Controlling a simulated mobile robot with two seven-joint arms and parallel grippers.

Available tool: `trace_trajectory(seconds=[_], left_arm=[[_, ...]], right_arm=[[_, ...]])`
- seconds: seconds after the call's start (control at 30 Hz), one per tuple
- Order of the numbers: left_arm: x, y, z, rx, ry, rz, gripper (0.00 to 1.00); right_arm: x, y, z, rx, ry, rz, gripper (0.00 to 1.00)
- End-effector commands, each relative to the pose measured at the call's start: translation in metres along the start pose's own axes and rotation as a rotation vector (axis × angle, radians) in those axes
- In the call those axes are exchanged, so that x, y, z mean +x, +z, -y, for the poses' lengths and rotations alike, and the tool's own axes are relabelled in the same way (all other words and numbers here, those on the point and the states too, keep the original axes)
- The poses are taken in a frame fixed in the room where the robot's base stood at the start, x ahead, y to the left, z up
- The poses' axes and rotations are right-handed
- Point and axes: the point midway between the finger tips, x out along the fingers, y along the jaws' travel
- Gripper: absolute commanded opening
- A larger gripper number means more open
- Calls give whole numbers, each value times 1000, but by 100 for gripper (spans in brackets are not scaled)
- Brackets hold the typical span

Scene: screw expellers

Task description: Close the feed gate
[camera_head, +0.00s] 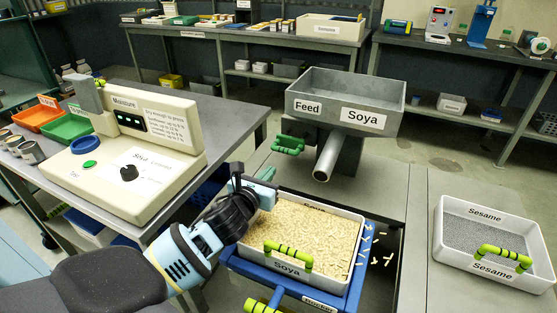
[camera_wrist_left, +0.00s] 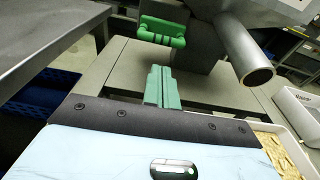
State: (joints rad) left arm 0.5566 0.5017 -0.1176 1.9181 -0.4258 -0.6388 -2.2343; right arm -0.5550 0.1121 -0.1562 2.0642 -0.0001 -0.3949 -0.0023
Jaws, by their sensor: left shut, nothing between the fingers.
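The feed gate's green handle (camera_head: 289,144) sticks out from the left side of the grey feed hopper (camera_head: 345,88), which is labelled Feed and Soya. In the left wrist view the green handle (camera_wrist_left: 162,32) is ahead of the fingers, with a gap between. My left gripper (camera_head: 268,174) is shut and empty, below and a little left of the handle, above the tray's back left corner. Its closed fingers also show in the left wrist view (camera_wrist_left: 158,84). The spout (camera_head: 328,158) slants down beside the handle. The gate plate itself is not clearly visible. My right gripper is not in view.
A Soya tray (camera_head: 357,262) full of pale pellets sits under the spout on a blue rocker (camera_head: 240,263), with spilled pellets at its right. A moisture meter (camera_head: 120,185) stands on the left table. A Sesame tray (camera_head: 444,245) is on the right.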

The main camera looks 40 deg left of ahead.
Motion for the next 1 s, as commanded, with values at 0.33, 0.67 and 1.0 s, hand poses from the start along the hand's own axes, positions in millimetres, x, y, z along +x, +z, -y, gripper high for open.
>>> trace_trajectory(seconds=[0.33, 0.67, 1.0], left_arm=[[52, 9, 0, -2, 0, 1, 0], [64, 12, 0, -1, 0, -1, 0], [69, 14, 0, 0, -1, 1, 0]], right_arm=[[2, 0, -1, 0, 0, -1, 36], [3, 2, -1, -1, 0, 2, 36], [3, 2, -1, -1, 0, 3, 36]])
